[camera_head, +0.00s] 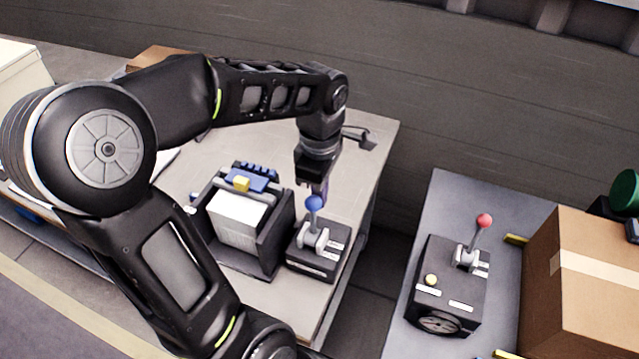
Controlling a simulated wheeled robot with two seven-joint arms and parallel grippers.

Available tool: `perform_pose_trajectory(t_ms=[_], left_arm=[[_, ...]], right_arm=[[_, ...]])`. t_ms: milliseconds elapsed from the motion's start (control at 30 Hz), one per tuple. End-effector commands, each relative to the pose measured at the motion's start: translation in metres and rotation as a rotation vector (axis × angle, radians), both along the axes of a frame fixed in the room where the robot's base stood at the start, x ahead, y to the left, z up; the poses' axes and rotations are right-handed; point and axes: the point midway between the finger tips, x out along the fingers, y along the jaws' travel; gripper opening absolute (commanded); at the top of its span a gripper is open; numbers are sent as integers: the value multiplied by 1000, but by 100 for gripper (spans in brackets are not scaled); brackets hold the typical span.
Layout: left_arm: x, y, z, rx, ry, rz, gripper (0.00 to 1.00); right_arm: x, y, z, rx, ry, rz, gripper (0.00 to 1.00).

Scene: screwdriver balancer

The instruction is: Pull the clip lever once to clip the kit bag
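A lever with a blue ball knob (314,203) stands upright on a small black box (312,262) on the left table. Beside it, a white bag-like block (238,219) sits in a dark holder (277,243) with a blue and yellow part (243,182) at its top. My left gripper (319,190) points down just behind and above the blue knob. Its fingers are small and partly hidden by the knob, so neither their opening nor any contact shows clearly. My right gripper is not in view.
On the separate grey table at right, a black box (447,285) carries a lever with a red knob (484,220). A cardboard box (590,290) stands beside it. A gap separates the two tables. The left table's back right corner (375,125) is mostly clear.

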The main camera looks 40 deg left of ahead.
Motion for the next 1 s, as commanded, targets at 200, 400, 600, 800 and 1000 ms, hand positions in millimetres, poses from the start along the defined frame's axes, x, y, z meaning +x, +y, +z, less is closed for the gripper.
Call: perform_pose_trajectory(t_ms=[200,400,600,800,1000], left_arm=[[26,8,1,0,1,1,0],[36,11,0,0,-1,1,0],[35,11,0,0,-1,1,0],[35,11,0,0,-1,1,0],[35,11,6,1,-2,0,0]], right_arm=[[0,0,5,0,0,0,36],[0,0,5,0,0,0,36],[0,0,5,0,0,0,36],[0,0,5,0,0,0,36],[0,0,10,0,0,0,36]])
